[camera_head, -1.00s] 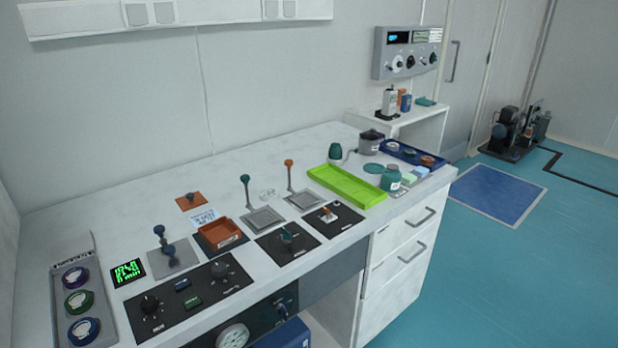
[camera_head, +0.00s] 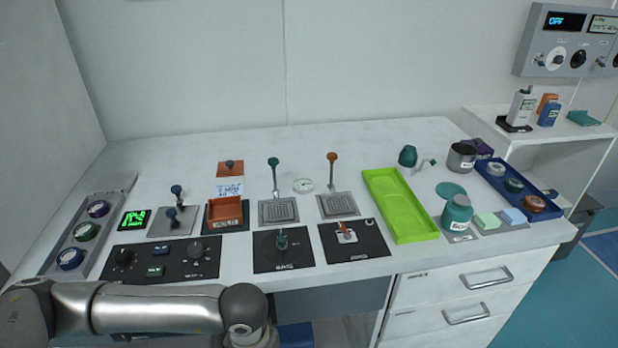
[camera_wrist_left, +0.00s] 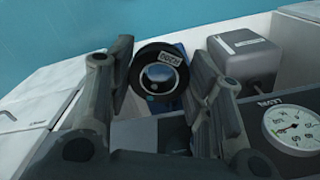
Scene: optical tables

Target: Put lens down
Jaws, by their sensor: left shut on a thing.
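In the left wrist view, my left gripper (camera_wrist_left: 163,92) is shut on a round lens (camera_wrist_left: 158,74) with a thick black ring, clear glass and a small white label. The lens is held between the two fingers, in front of the bench and clear of its top. In the head view my left arm crosses the lower left in front of the bench. Its gripper and the held lens are out of that view. My right gripper is in neither view.
A grey rack (camera_head: 101,207) with round coloured pieces stands at the bench's left end. A lime-green tray (camera_head: 410,228) is right of centre, empty. A navy tray (camera_head: 496,180) holds round pieces. Levers and control panels fill the front. The back strip of the bench is clear.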

